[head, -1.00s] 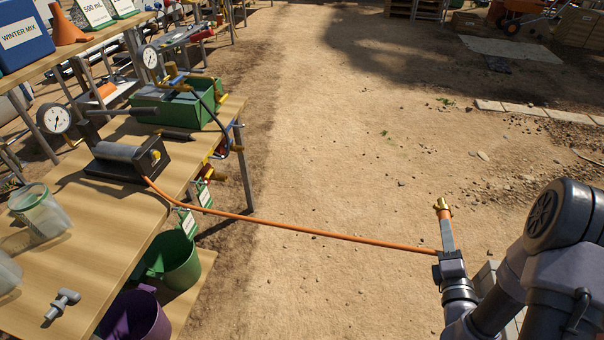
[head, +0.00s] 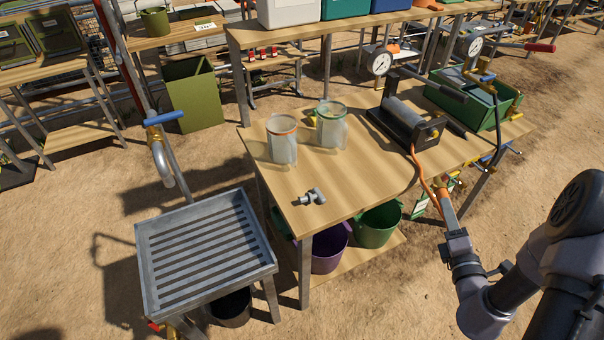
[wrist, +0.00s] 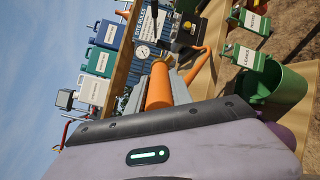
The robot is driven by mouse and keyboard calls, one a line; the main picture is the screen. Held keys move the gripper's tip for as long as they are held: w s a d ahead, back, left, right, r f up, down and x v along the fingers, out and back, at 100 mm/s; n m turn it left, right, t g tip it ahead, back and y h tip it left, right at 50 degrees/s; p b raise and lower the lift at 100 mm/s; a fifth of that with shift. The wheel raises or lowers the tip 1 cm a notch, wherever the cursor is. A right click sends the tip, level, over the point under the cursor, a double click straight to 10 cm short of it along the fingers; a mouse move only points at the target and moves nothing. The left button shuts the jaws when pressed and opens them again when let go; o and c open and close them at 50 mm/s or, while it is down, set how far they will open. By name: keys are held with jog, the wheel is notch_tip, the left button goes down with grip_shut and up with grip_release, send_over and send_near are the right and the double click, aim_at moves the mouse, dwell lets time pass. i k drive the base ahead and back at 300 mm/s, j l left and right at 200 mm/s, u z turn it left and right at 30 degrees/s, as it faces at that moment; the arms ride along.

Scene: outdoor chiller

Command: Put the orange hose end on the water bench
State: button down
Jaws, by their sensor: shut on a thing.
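My gripper (head: 447,207) is shut on the orange hose end (head: 439,185) in front of the wooden bench's right part, apart from its top. In the wrist view the orange hose end (wrist: 158,88) is held between the fingers. The orange hose (head: 415,165) runs up to a black pump-like device with a grey cylinder (head: 408,124) on the wooden bench (head: 345,180). That bench also carries two clear jars (head: 282,145) and a grey tee fitting (head: 313,196). No readable label shows which bench is the water bench.
A slatted metal drain stand (head: 205,250) with a blue-handled tap (head: 165,118) stands at front left. A purple bucket (head: 328,250) and a green bucket (head: 378,228) are under the bench. A green tray (head: 470,98) is at the bench's right. The bench's front middle is clear.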

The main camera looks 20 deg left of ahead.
aim_at(299, 180)
jog(key=i+j+u, duration=0.15)
jog(key=u, duration=0.3)
jog(key=i+u, duration=0.35)
jog(key=u, duration=0.15)
jog(key=i+l, duration=0.2)
